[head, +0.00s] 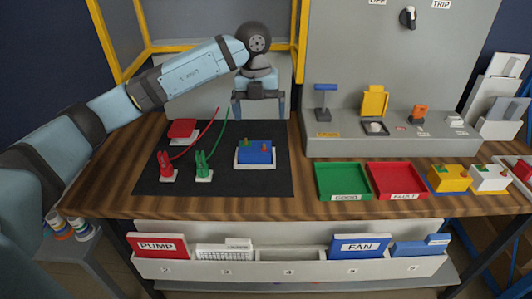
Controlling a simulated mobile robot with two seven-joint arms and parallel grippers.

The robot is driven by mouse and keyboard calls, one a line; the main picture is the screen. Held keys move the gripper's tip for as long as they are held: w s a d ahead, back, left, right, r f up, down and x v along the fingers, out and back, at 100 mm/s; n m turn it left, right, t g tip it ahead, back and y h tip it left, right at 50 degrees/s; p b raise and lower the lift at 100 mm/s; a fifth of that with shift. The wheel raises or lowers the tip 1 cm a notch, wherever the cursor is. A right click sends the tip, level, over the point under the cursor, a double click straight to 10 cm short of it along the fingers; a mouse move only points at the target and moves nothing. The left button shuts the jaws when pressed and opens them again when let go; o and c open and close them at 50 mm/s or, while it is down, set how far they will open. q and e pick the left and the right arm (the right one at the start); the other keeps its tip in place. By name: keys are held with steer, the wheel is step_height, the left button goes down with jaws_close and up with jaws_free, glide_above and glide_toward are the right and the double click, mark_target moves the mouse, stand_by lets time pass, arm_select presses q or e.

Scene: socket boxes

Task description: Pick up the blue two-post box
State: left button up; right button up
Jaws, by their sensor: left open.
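The blue two-post box (256,154) sits on a white base on the black mat (215,183), at the mat's right side. A green post and a red post show on its top. My left gripper (259,114) is open and empty. It points down above and behind the box, with its fingers apart and clear of it. My right gripper is not in view.
Red (166,165) and green (203,165) clips with wires stand left of the box, near a red block (183,129). A green tray (343,181) and red tray (397,180) lie to the right, then yellow (449,178) and white (490,178) boxes. A grey panel stands behind.

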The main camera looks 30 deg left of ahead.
arm_select(q)
steer(key=a+r, duration=0.1)
steer(key=a, duration=0.1)
steer(key=y+b, duration=0.1)
glide_above(255, 147)
steer(key=shift+n, duration=0.4)
steer(key=f, duration=0.5)
steer(key=shift+a, duration=0.25)
step_height(255, 147, down, 3)
steer(key=shift+w+f+b, duration=0.1)
steer(key=shift+f+b, duration=0.1)
steer(key=shift+b, duration=0.2)
steer(key=shift+d+f, duration=0.1)
steer(key=shift+f, duration=0.2)
step_height(255, 147, down, 2)
steer(key=shift+d+f+b, duration=0.15)
steer(key=shift+f+b, duration=0.1)
steer(key=shift+b, duration=0.35)
step_height(255, 147, down, 2)
steer(key=c, duration=0.5)
steer(key=shift+r, duration=0.1)
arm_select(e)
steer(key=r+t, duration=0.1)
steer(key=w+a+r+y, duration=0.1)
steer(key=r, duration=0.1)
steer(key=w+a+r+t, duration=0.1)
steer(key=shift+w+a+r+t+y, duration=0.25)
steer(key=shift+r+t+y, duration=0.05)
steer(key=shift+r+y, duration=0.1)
